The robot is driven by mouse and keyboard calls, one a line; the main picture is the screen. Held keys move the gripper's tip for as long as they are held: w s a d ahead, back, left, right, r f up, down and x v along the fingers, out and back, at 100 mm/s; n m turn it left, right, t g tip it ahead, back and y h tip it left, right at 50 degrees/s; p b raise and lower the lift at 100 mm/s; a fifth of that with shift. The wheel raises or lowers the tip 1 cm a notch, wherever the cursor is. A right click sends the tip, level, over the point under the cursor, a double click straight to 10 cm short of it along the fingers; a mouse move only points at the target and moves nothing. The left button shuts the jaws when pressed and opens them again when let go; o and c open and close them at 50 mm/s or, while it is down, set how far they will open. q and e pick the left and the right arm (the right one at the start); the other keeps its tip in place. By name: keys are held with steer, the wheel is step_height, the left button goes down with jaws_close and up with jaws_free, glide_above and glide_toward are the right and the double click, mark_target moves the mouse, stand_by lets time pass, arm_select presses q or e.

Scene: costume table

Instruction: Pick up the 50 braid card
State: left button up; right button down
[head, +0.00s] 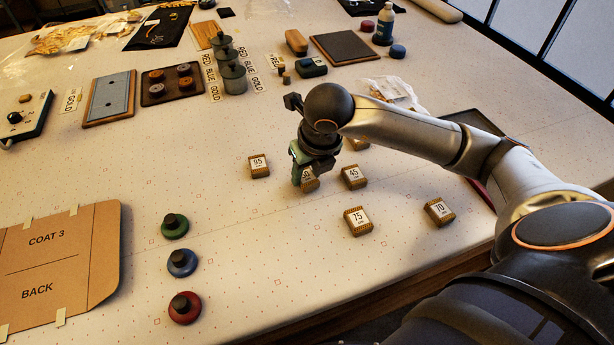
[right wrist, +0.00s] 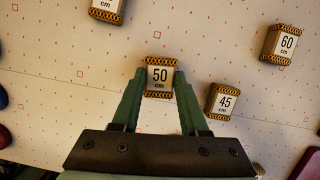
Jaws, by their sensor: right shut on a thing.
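The 50 braid card (right wrist: 160,76) is a small white card with "50 cm" on it and brown-gold patterned braid at its ends. It sits between the two green fingers of my right gripper (right wrist: 158,88), which is shut on it. In the head view, my right gripper (head: 305,172) points down at the card (head: 310,184), whose face is partly hidden by the fingers. I cannot tell whether the card touches the table or is slightly above it. My left gripper is not in view.
Close by lie the 45 card (head: 353,177), the 95 card (head: 259,166) and the 60 card (right wrist: 284,44). The 75 card (head: 358,221) and 70 card (head: 439,211) lie nearer. Three knobbed discs and a cardboard pattern (head: 60,260) are at left. Table between is clear.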

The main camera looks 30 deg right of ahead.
steer(key=s+d+r+b, duration=0.4)
steer(key=s+d+r, duration=0.2)
steer(key=s+r, duration=0.5)
steer(key=shift+s+r, duration=0.35)
steer(key=shift+s, duration=0.5)
